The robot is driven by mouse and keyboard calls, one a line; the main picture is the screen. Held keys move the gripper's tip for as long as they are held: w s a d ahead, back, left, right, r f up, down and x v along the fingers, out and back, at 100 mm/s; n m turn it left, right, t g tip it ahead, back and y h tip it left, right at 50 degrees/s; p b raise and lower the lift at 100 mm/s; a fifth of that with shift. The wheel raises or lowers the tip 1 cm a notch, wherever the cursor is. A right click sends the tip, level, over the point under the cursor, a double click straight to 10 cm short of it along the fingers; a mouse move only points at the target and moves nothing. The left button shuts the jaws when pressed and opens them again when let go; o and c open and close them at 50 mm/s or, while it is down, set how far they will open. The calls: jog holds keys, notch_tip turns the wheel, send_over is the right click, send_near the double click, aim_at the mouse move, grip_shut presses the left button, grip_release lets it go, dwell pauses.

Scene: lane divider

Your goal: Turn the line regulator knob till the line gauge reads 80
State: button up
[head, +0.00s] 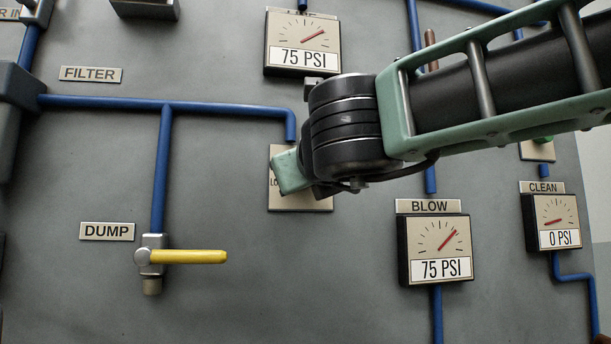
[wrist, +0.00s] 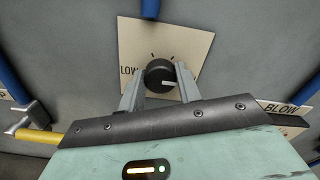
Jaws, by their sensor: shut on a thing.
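The line regulator knob (wrist: 160,76) is round and black with a pale pointer mark. It sits on a cream plate (wrist: 190,45) marked "LOW" in the wrist view. My gripper (wrist: 158,84) has one finger on each side of the knob and is shut on it. In the head view my gripper and wrist cover the knob, and only parts of the plate (head: 300,203) show. The line gauge (head: 302,45) reads 75 PSI, its red needle pointing up and right.
The blow gauge (head: 437,250) reads 75 PSI and the clean gauge (head: 558,223) reads 0 PSI. A yellow dump valve handle (head: 190,257) sticks out at lower left. Blue pipes (head: 215,107) run across the grey panel (head: 330,290). The panel is bare below the regulator plate.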

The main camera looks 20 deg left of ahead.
jog(key=shift+f, duration=0.1)
jog(key=o, duration=1)
jog(key=shift+s, duration=0.1)
jog(key=v, duration=1.7)
jog(key=shift+s+b, duration=0.15)
jog(key=shift+b, duration=0.25)
